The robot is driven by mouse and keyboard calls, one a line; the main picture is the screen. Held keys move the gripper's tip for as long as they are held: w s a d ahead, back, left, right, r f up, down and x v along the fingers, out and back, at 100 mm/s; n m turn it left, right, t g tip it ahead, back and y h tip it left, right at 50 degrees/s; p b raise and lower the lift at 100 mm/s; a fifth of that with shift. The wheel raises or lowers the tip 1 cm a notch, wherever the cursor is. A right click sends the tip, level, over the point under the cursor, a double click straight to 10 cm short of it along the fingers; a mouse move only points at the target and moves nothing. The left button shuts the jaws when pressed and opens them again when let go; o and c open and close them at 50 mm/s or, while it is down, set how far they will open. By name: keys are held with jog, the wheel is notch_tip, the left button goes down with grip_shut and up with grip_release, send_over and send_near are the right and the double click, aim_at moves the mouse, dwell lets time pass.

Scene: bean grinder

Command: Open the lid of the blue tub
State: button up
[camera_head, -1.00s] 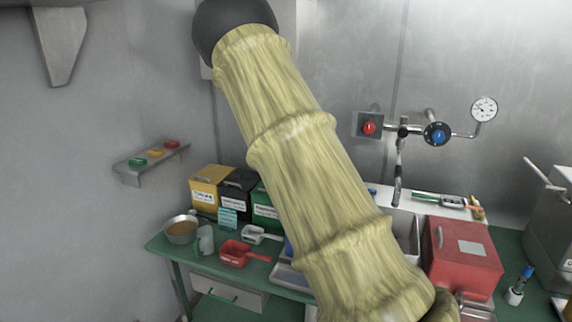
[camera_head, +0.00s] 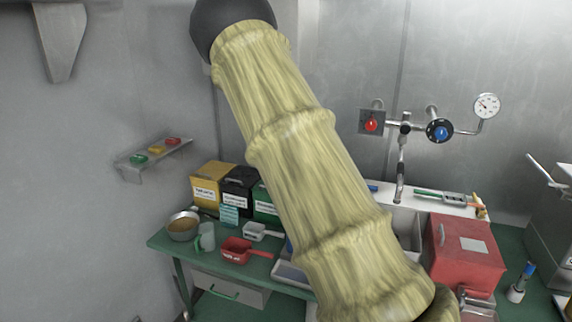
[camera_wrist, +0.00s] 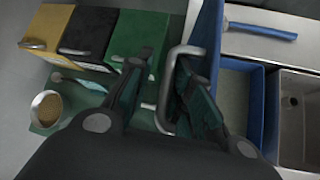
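In the wrist view, the blue tub (camera_wrist: 256,110) is right of my gripper, and I see into its pale interior. Its blue lid (camera_wrist: 206,30) stands raised, nearly edge-on, along the tub's left side. The lid's grey loop handle (camera_wrist: 171,85) sticks out left from it. My gripper (camera_wrist: 160,68) has its two dark fingers apart, with the handle's bar in the gap, nearer the right finger. I cannot tell whether they touch. In the head view my arm hides the gripper and most of the tub; only a blue sliver (camera_head: 289,245) shows.
Yellow (camera_head: 206,187), black (camera_head: 238,190) and green (camera_head: 265,205) bins stand left of the tub. A bowl (camera_head: 183,226) and a red scoop (camera_head: 240,250) are on the green table. A sink (camera_wrist: 298,115) lies right of the tub. A red box (camera_head: 465,255) stands farther right.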

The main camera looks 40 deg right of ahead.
jog(key=shift+s+a+r, duration=0.2)
jog(key=shift+s+r, duration=0.05)
jog(key=shift+r, duration=0.1)
jog(key=v, duration=1.1)
dwell(0.4)
